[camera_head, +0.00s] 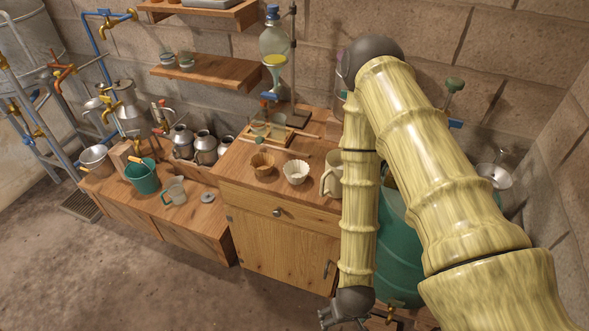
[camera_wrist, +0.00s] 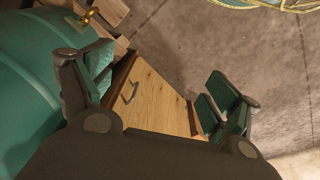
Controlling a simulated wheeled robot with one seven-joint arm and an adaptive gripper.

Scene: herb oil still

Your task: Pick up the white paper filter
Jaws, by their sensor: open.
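The white paper filter (camera_head: 296,172) is a fluted cup on top of the wooden cabinet (camera_head: 262,205), to the right of a similar brown filter (camera_head: 263,164). The filter is not visible in the wrist view. My gripper (camera_head: 340,318) hangs low in front of the cabinet at the bottom edge of the head view, well below and apart from the filter. In the wrist view my gripper (camera_wrist: 152,92) is open and empty, its green-padded fingers wide apart, with the cabinet front and its handle (camera_wrist: 131,93) seen between them.
A cream jug (camera_head: 331,180) stands just right of the white filter. Behind are a wooden tray with glass beakers (camera_head: 262,127) and a stand with a separating funnel (camera_head: 274,45). A green barrel (camera_head: 398,240) is right of the cabinet. The floor (camera_head: 130,275) in front is clear.

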